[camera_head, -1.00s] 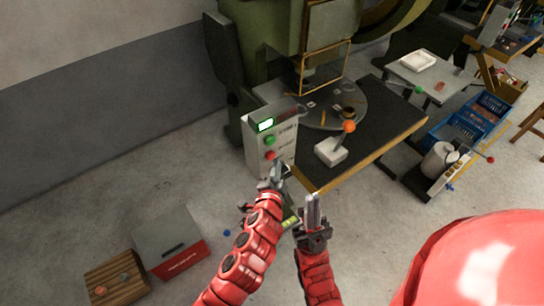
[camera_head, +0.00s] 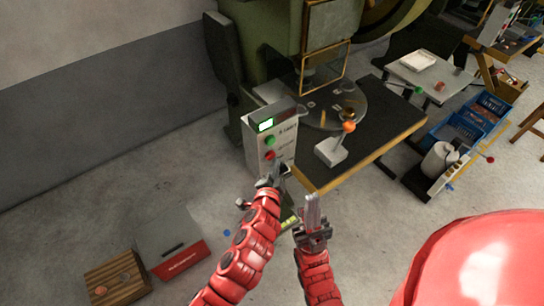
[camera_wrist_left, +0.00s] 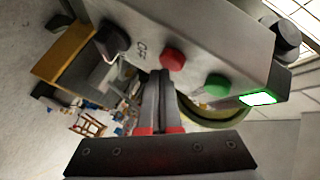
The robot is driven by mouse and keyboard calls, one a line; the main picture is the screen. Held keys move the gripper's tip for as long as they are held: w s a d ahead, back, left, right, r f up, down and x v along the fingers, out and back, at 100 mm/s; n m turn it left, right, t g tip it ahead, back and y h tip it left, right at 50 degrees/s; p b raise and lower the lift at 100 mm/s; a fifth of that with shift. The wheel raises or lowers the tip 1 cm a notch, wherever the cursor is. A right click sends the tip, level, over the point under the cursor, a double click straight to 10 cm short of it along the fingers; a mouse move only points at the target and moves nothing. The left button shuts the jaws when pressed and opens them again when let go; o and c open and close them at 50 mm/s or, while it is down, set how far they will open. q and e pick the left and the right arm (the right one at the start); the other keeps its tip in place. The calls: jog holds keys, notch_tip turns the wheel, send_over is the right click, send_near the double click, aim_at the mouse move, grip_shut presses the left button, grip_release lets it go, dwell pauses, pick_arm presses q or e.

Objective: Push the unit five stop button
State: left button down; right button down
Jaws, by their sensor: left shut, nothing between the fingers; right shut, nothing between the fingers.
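A grey control box (camera_head: 279,136) stands at the left end of the dark machine table in the head view. It has a lit green display (camera_head: 265,124), a green button (camera_head: 270,141) and a red button (camera_head: 269,156) below it. My left gripper (camera_head: 279,167) is shut and empty, just below the red button. In the left wrist view, the red button (camera_wrist_left: 173,58) is just beyond the shut fingertips (camera_wrist_left: 161,74), with the green button (camera_wrist_left: 215,86) to its right. I cannot see contact. My right gripper (camera_head: 312,200) is shut and empty, lower right of the box. No unit number is readable.
The table edge (camera_head: 350,176) runs just right of the box, with an orange-knobbed lever (camera_head: 332,151) on it. A red and grey toolbox (camera_head: 182,260) and a wooden crate (camera_head: 118,278) sit on the floor at lower left. Floor left of the box is clear.

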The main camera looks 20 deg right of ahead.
pick_arm(q)
jog(key=shift+w+a, duration=0.25)
jog(key=shift+w, duration=0.25)
dwell(0.5)
dwell(0.3)
jog(key=shift+s+d+b, duration=0.35)
jog(key=shift+s+b, duration=0.05)
jog(key=shift+s, duration=0.45)
jog(key=shift+s, duration=0.1)
